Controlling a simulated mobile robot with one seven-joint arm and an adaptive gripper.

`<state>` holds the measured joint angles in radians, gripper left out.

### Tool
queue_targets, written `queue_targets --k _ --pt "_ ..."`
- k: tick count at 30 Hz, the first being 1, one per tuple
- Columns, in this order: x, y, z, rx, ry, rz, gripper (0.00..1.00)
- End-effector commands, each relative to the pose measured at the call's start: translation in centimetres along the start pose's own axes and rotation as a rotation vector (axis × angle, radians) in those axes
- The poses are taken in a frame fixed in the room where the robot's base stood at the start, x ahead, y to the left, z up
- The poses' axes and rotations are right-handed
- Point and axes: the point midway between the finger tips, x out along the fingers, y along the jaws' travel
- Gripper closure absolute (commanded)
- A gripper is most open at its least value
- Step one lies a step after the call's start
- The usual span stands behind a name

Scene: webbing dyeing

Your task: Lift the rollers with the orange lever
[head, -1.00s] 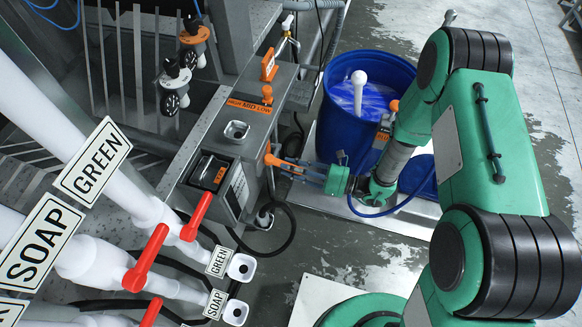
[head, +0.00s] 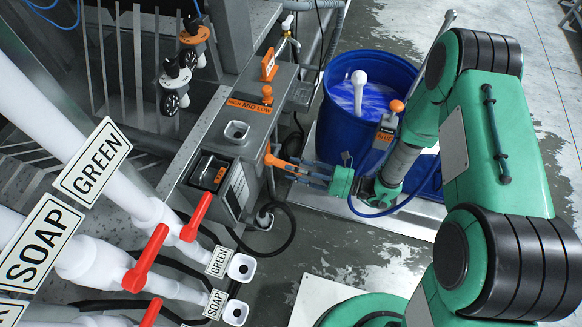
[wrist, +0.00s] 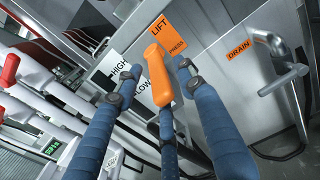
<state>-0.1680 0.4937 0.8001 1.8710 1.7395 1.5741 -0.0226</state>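The orange lever (wrist: 158,75) stands out from the grey panel under the orange "LIFT PRESS" label (wrist: 168,36) in the wrist view. In the head view the lever (head: 275,160) shows at the machine's right side. My gripper (wrist: 155,78) is open, with one blue finger on each side of the lever's handle. Gaps show between the handle and both fingertips, so it is not clasped. In the head view my gripper (head: 292,170) reaches left to the lever.
A "DRAIN" handle (wrist: 288,72) sticks out right of my fingers. A blue drum (head: 340,128) with blue liquid stands behind my forearm. White pipes with red levers (head: 197,217) are at the left. An orange HIGH/MID/LOW selector (head: 267,95) sits on top of the machine.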

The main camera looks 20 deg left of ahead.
Motion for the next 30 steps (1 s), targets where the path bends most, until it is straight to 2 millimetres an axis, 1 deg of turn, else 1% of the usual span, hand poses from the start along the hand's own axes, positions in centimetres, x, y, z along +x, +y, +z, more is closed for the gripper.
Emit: queue_targets --k 21,24,30 --pt "-8.4 0.0 -0.1 0.000 0.001 -0.003 0.61" --pt "-9.3 0.0 -0.1 0.000 0.001 -0.003 0.61" --pt "-10.3 0.0 -0.1 0.000 0.001 -0.001 0.61"
